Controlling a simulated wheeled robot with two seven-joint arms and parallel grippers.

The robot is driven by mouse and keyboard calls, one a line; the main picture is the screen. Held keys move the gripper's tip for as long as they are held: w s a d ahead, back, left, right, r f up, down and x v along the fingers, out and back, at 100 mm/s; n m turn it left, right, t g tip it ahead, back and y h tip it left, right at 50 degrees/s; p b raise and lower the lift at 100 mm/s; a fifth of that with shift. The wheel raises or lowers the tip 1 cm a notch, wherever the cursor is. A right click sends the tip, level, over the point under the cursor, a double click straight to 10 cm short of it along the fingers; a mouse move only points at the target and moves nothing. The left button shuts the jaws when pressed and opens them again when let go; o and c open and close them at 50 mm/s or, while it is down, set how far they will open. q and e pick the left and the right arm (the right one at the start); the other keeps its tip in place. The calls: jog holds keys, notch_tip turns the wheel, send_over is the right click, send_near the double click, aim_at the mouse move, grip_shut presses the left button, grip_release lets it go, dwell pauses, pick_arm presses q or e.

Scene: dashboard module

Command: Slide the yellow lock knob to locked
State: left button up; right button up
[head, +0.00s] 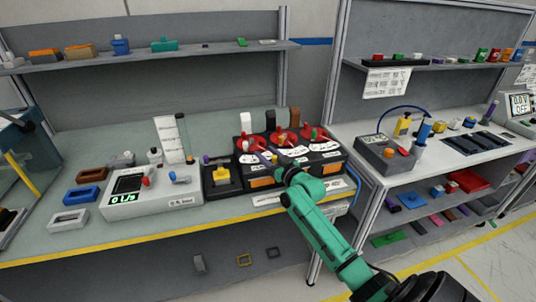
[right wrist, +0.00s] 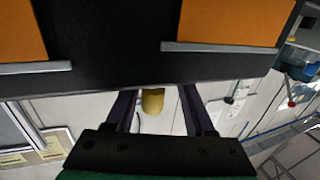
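The black module (head: 325,171) stands on the left bench, with several red round dials (head: 284,139) on top and orange panels on its front. The yellow lock knob (right wrist: 152,101) shows in the right wrist view, sticking out at the edge of the black module (right wrist: 120,70). My right gripper (head: 281,173) is at the module's front. In the wrist view its two dark fingers (right wrist: 156,96) are apart on either side of the knob, with gaps visible. My left gripper is not in view.
Left of the module stand a black box with a yellow top (head: 221,172) and a white meter (head: 150,198). A yellow-striped edge (head: 130,242) bounds the bench front. A grey box with an orange button (head: 388,154) stands on the right bench.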

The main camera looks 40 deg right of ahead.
jog(key=shift+d, duration=0.1)
jog(key=shift+s, duration=0.2)
jog(key=s+b, duration=0.2)
jog(key=s, duration=1.2)
jog(key=shift+a, duration=0.25)
